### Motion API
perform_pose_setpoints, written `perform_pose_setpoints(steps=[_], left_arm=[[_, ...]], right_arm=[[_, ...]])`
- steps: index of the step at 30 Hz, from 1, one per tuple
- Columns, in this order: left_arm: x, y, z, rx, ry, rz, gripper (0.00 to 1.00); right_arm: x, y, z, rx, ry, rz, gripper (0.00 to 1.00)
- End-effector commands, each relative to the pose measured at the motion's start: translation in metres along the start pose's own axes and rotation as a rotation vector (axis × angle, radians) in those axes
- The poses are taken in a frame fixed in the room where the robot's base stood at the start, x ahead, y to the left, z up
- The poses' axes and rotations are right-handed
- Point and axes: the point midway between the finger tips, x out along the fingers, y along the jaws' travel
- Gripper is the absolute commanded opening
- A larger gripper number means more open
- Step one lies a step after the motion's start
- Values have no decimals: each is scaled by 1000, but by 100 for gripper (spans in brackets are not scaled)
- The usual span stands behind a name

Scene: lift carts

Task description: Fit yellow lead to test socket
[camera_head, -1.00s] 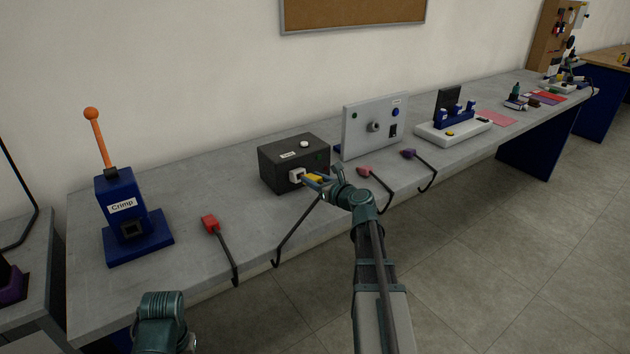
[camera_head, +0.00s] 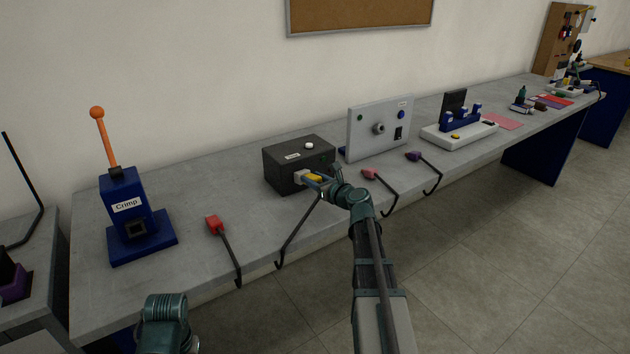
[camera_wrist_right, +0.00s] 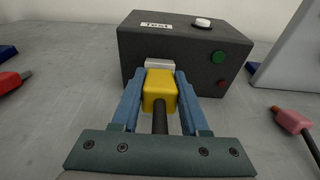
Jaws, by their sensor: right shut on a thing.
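The black test box (camera_head: 285,176), labelled "Test", stands on the bench with a pale socket (camera_head: 300,180) on its front. It also shows in the right wrist view (camera_wrist_right: 180,45), with the socket (camera_wrist_right: 159,62) straight ahead. My right gripper (camera_head: 322,181) is shut on the yellow lead's plug (camera_wrist_right: 160,92), with a blue finger on each side. The plug's front end is at the socket and appears to touch it; I cannot tell how deep it sits. Its black cable runs back toward the gripper and hangs over the bench edge. My left gripper's fingers are out of view.
A blue crimp press (camera_head: 130,215) and a red lead (camera_head: 215,224) are left of the box. A grey panel (camera_head: 372,128), a pink lead (camera_head: 370,174) and a purple lead (camera_head: 414,156) are to its right. Bare bench lies between the red lead and the box.

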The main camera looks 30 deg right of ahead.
Motion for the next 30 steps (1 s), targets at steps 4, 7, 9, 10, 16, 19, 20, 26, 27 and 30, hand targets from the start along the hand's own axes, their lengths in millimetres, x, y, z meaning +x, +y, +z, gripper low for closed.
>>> perform_pose_setpoints(steps=[4,7,9,10,16,19,20,26,27,30], left_arm=[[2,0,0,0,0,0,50],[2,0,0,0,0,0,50],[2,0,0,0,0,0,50],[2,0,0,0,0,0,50],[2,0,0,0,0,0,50],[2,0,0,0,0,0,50],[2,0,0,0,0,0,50],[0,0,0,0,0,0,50],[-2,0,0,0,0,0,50],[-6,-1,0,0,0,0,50]], right_arm=[[5,0,-1,0,0,0,0],[8,0,-1,0,0,0,0],[7,0,-1,0,0,-1,53],[7,0,-1,0,0,-1,59],[7,0,-1,0,0,0,79],[7,0,-1,0,0,0,79],[7,0,-1,0,0,0,79],[-4,0,0,0,0,-1,79],[-11,1,0,1,0,-1,79],[-31,1,0,1,0,-3,79]])
